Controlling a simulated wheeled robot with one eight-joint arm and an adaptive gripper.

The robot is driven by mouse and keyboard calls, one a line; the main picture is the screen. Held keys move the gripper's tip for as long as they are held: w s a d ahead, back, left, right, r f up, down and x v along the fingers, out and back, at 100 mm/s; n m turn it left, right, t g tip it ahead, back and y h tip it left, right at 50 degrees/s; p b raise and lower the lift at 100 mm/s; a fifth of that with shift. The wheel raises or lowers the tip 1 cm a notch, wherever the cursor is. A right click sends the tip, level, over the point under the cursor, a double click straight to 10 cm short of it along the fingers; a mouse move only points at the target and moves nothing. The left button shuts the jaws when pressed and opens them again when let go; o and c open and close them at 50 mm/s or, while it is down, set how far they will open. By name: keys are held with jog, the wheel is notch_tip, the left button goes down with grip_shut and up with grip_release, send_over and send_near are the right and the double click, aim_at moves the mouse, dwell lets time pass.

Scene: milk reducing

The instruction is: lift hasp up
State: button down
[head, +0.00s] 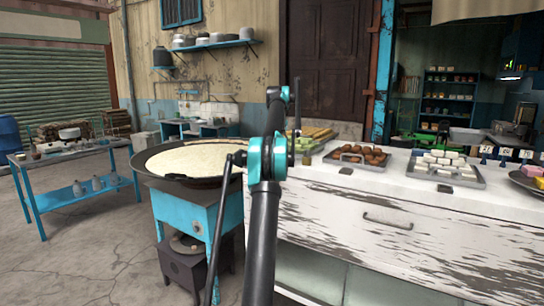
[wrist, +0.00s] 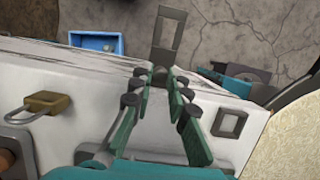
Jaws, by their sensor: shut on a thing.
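The hasp (wrist: 156,52) is a dark grey metal strap with a rectangular slot, at the top middle of the wrist view. My gripper (wrist: 164,78) has its fingertips closed at the hasp's lower end, and the hasp stands out beyond them. A small grey plate with a rectangular opening (wrist: 230,123) lies on the white counter to the right of the fingers. A brown padlock (wrist: 48,103) with a metal shackle lies on the left. In the head view my arm stands in the middle, and I cannot make out the hasp there.
The white counter (head: 420,232) carries trays of sweets (head: 449,173) on the right. A wide pan (head: 148,172) of pale milk sits on a blue stand to the left; its milk also shows in the wrist view (wrist: 295,140). A blue box (wrist: 95,42) is beyond the counter edge.

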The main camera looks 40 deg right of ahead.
jog(key=c, duration=1.5)
grip_release()
jog(key=shift+o, duration=0.2)
jog(key=shift+a+h, duration=0.1)
jog(key=shift+h, duration=0.2)
